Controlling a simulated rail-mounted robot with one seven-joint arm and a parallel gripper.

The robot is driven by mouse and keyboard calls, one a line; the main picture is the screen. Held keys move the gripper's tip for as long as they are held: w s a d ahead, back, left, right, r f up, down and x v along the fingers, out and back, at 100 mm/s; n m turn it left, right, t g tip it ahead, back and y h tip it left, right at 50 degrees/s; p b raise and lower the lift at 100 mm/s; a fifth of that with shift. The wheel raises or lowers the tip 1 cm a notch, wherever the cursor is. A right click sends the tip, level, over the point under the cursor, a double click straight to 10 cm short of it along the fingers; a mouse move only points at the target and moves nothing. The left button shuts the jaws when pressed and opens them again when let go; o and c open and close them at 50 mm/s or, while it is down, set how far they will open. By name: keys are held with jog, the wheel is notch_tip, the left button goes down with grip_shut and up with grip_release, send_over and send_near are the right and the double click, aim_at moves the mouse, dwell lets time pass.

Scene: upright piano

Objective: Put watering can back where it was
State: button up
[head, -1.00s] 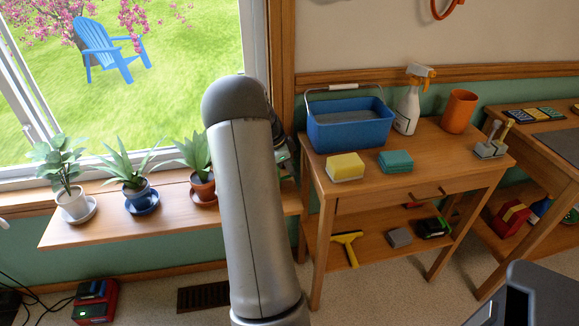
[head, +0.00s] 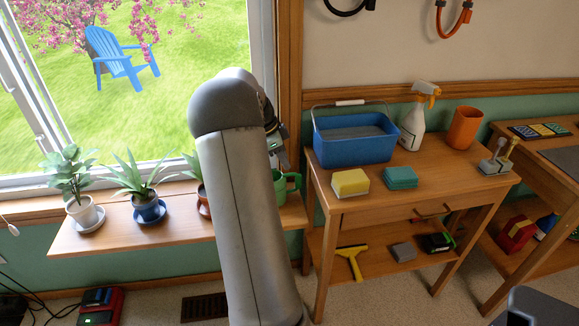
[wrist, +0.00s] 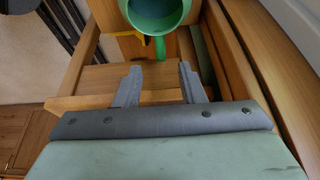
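The green watering can (head: 291,184) stands at the right end of the window shelf in the head view, partly hidden by my arm. The wrist view shows its round open top (wrist: 158,12) at the upper edge, with a green handle pointing towards my fingers. My gripper (wrist: 160,72) is open and empty, its two fingers apart. The handle's end lies just beyond the gap between the fingertips. In the head view my gripper (head: 282,157) is just above the can, mostly hidden behind my arm.
Potted plants (head: 147,207) stand along the window shelf (head: 130,238) to the left. To the right, a wooden table (head: 400,195) holds a blue bucket (head: 352,148), a spray bottle (head: 413,125), an orange cup (head: 465,127) and sponges (head: 350,182). A squeegee (head: 352,260) lies on its lower shelf.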

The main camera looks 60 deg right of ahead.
jog(key=shift+v, duration=0.9)
jog(key=w+a+r+n+t+y, duration=0.1)
jog(key=a+n, duration=0.6)
jog(key=a, duration=0.7)
jog(key=w+a+r+n+t+y, duration=0.15)
jog(key=a+n, duration=0.55)
jog(key=a, duration=0.8)
jog(key=s+a+f+n, duration=0.2)
jog(key=s+a+n, duration=0.4)
jog(key=a, duration=0.3)
jog(key=s+a+f+n, duration=0.1)
jog(key=s+a+n, duration=0.6)
jog(key=s+a, duration=0.1)
jog(key=shift+s+a+f+n, duration=0.3)
jog(key=shift+s+a+f, duration=0.1)
jog(key=shift+a, duration=0.15)
